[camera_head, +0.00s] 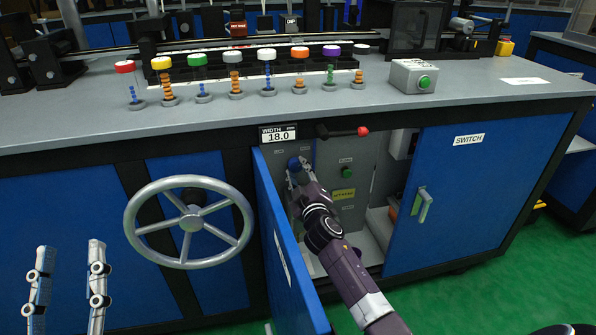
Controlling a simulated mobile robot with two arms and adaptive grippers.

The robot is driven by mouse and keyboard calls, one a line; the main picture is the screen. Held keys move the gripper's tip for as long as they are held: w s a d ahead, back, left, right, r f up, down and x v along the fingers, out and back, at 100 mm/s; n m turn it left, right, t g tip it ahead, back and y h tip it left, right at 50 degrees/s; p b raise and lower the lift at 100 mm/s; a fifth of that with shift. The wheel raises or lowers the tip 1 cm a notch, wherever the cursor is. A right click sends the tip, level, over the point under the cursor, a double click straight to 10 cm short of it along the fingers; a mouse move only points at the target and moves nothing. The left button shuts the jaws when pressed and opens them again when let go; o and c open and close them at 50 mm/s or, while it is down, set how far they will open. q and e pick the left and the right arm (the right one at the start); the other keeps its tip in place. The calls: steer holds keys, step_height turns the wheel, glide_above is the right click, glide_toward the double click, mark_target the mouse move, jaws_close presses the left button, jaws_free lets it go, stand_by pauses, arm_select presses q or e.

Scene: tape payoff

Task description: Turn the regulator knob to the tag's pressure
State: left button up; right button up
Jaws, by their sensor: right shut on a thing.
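The blue regulator knob (294,163) is inside the open cabinet, near its upper left. My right gripper (297,172) reaches in from the lower right and is shut on the knob, hiding part of it. A yellow tag (343,194) is on the grey panel right of the gripper; its print is too small to read. No pressure gauge reading can be made out. My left gripper (67,285) is at the lower left, its two fingers wide apart and nothing between them, away from the knob.
The open blue door (285,245) stands left of my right arm. A "SWITCH" door (450,205) bounds the opening on the right. A handwheel (132,222) is on the left front. A display (278,134) reads "WIDTH 18.0"; a red-tipped lever (362,131) is beside it.

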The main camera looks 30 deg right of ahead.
steer(key=o, duration=1.2)
steer(key=shift+c, duration=0.2)
steer(key=v, duration=1.2)
steer(key=shift+s+f, duration=0.1)
